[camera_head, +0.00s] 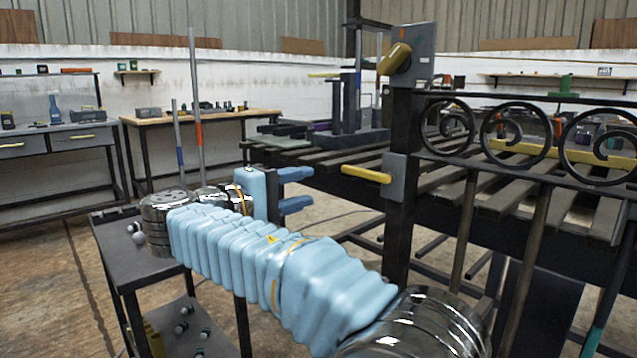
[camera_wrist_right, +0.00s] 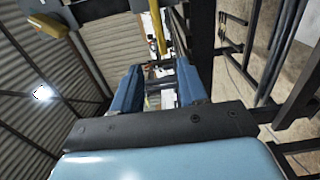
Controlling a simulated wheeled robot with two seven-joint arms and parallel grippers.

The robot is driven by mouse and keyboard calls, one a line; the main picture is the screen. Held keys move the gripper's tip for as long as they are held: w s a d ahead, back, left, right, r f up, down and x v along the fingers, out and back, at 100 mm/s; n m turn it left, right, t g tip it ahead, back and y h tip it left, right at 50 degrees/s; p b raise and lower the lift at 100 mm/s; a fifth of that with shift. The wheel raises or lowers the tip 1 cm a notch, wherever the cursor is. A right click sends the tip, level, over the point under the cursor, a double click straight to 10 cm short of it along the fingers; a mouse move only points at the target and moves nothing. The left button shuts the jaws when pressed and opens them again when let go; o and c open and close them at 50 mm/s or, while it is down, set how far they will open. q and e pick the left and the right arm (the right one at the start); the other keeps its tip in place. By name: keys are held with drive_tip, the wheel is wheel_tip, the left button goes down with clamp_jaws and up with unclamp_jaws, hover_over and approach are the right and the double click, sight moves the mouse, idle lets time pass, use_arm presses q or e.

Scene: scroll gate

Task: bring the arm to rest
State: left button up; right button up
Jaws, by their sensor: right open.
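My right arm, in a light blue ribbed sleeve, reaches across the head view from the lower right to the left. My right gripper (camera_head: 296,190) is at its end, with two blue fingers apart and nothing between them. The fingers point right, toward the scroll gate's black post (camera_head: 399,225), with a clear gap. The gate (camera_head: 505,176) has black scrollwork and a yellow latch handle (camera_head: 366,174) on a grey plate. In the right wrist view the open fingers (camera_wrist_right: 163,90) also show, with a yellow bar (camera_wrist_right: 157,28) beyond them. My left gripper is not in view.
A dark cart (camera_head: 128,277) with small items stands below the arm at left. A yellow knob (camera_head: 395,59) sits on a plate atop the post. A slatted bench (camera_head: 350,155) stands behind the gate. Open concrete floor (camera_head: 50,270) lies at left.

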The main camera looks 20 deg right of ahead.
drive_tip(key=shift+s+a, duration=0.1)
drive_tip(key=shift+a, duration=0.2)
drive_tip(key=shift+f, duration=0.1)
